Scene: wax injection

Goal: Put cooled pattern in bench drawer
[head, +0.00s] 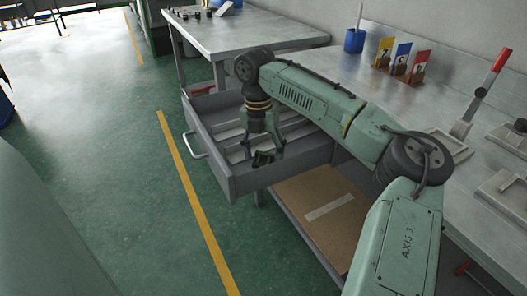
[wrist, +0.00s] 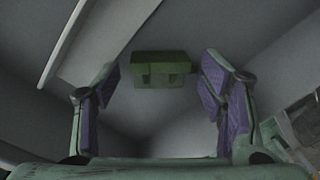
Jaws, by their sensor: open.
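The bench drawer (head: 232,187) is pulled out from under the bench, with pale dividers inside. A small dark green block, the pattern (head: 264,158), is low in the drawer's near compartment. In the wrist view the green pattern (wrist: 160,68) shows between the two purple-padded fingers, with a gap on each side. My gripper (head: 262,148) reaches down into the drawer from above, right over the pattern. In the wrist view my gripper (wrist: 160,85) is open and holds nothing. Part of the pattern is hidden by the fingers in the head view.
The metal bench top (head: 318,62) runs behind the drawer, with a blue cup (head: 354,41) and coloured number cards (head: 402,58). A red-handled lever tool (head: 480,92) stands at right. A brown shelf (head: 315,200) lies below. Green floor to the left is clear.

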